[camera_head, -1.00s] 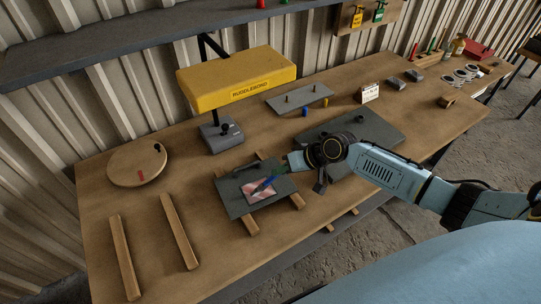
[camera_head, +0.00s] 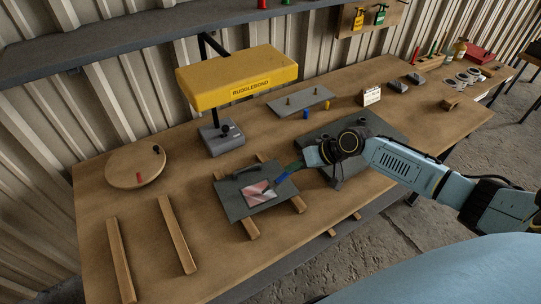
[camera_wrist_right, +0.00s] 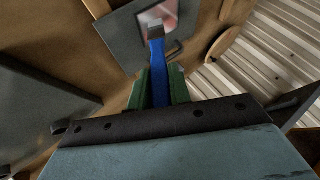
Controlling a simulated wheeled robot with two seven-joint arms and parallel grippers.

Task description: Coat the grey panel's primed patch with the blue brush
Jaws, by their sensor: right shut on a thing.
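The grey panel (camera_head: 233,206) lies on two wooden strips on the bench. Its patch (camera_head: 257,194) is pinkish with whitish areas; it also shows in the right wrist view (camera_wrist_right: 160,20). My right gripper (camera_head: 296,168), with green fingers, is shut on the blue brush (camera_head: 283,178). In the right wrist view the brush (camera_wrist_right: 158,75) points away from the fingers, its tip over or near the patch. I cannot tell whether the tip touches the patch. My left gripper is not in view.
A yellow lamp hood (camera_head: 238,78) on a grey base (camera_head: 221,138) stands behind the panel. A round wooden board (camera_head: 120,172) and two loose wooden strips lie to the left. A larger dark plate (camera_head: 385,126) lies under my right arm.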

